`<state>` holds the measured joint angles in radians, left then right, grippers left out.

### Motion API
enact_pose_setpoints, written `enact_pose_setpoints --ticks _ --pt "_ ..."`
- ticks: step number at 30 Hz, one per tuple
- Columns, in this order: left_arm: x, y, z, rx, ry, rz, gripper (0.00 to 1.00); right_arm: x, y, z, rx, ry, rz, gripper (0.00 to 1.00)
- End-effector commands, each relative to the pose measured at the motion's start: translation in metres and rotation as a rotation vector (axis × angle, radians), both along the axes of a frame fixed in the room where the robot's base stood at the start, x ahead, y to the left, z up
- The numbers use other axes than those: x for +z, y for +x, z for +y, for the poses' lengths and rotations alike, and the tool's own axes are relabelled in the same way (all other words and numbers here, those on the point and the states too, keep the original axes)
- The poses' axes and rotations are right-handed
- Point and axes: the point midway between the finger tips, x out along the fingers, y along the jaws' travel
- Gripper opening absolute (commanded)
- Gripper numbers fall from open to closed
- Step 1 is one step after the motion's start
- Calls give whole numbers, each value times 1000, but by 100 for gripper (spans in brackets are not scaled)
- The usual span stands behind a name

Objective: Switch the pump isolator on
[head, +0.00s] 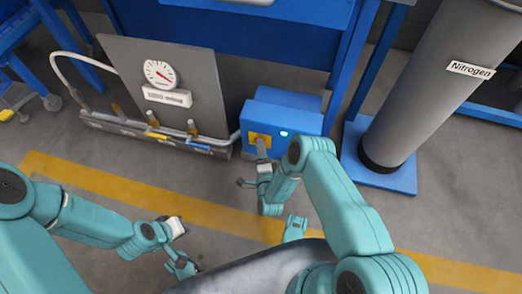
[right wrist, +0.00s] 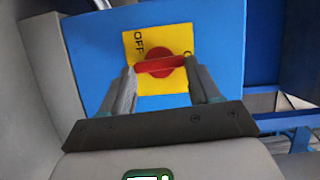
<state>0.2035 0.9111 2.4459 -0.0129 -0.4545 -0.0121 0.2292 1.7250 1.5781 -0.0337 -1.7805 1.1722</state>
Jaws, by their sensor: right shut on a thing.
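The pump isolator is a blue box (head: 290,118) with a yellow plate (head: 252,137) on its front.
A grey panel with a gauge (head: 160,73) and pipes with valves (head: 153,130) stands left of the box. A grey nitrogen cylinder (head: 420,95) on a blue base stands right. A pale green light (head: 284,133) shows on the box. A yellow floor stripe (head: 105,186) crosses clear floor.

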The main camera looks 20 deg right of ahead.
Motion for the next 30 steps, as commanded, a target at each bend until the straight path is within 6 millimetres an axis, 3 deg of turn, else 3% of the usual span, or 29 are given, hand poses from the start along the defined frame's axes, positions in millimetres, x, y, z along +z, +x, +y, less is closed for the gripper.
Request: enact_pose_setpoints --ticks 21,22,24,30 --pt "-1 1 0 1 0 -2 0 0 2 -2 -5 58 -45 31" --pt "-1 1 0 1 0 -2 0 1 2 -2 -5 58 -45 68" --pt "-1 1 0 1 0 -2 0 0 2 -2 -5 57 -45 87" --pt "-1 1 0 1 0 -2 0 0 1 -1 -3 58 -41 87"
